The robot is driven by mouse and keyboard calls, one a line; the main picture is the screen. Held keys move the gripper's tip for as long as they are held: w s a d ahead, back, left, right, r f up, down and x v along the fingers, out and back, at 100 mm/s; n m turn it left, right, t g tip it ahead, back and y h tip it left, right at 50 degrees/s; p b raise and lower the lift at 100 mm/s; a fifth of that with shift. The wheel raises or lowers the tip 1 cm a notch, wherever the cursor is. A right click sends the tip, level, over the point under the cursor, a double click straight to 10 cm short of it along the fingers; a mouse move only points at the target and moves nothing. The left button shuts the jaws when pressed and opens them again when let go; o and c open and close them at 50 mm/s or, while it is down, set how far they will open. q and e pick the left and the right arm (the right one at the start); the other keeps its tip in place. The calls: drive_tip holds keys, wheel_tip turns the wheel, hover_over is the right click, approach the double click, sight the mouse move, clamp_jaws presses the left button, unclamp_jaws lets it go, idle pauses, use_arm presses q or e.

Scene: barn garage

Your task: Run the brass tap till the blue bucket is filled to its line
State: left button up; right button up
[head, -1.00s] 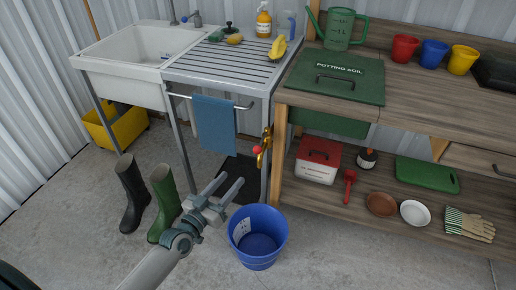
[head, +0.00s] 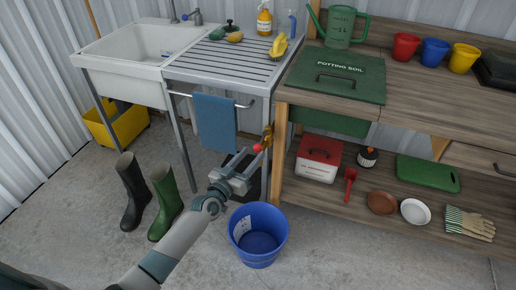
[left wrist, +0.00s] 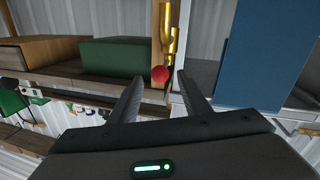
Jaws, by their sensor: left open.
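The blue bucket (head: 258,236) stands upright on the concrete floor, with a white label on its inner wall. No water shows in it. The brass tap (head: 267,135) is on the bench's front left post, above and behind the bucket. Its red knob (head: 257,148) also shows in the left wrist view (left wrist: 160,74). My left gripper (head: 249,158) is open, with its fingertips close to the knob. My right gripper is not in view.
A blue towel (head: 215,123) hangs on a rail left of the tap. Black and green boots (head: 165,200) stand left of my arm. The potting bench (head: 420,105) fills the right, with a red and white box (head: 318,160) on its lower shelf.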

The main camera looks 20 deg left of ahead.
sight(258, 148)
use_arm(q)
drive_tip(key=x, duration=0.4)
drive_tip(key=shift+w, duration=0.25)
drive_tip(key=shift+w+d, duration=0.15)
drive_tip(key=shift+w, duration=0.25)
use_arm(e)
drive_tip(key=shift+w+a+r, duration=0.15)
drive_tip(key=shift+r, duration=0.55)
use_arm(q)
drive_tip(key=shift+c, duration=1)
clamp_jaws()
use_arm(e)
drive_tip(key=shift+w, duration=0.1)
